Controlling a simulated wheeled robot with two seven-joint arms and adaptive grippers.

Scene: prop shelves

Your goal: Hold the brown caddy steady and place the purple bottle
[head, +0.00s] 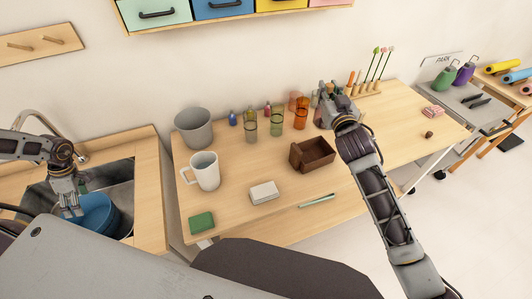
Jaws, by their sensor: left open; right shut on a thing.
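The brown caddy (325,152), an open box with a divider, stands on the wooden table, right of the middle. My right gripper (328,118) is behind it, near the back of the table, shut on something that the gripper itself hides. My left gripper (72,211) is open, far from the caddy, over the sink at the left, by a blue tub. A purple bottle with a spray-type top (465,73) stands on the grey cart at the far right. Small blue and purplish bottles also stand at the table's back; I cannot tell which is meant.
A grey bin (194,128), a white mug (205,171), a white box (264,193), a green sponge (201,222) and a teal stick (317,200) lie around the table. Tinted glasses (277,122) stand behind the caddy. The blue tub (97,213) sits in the sink.

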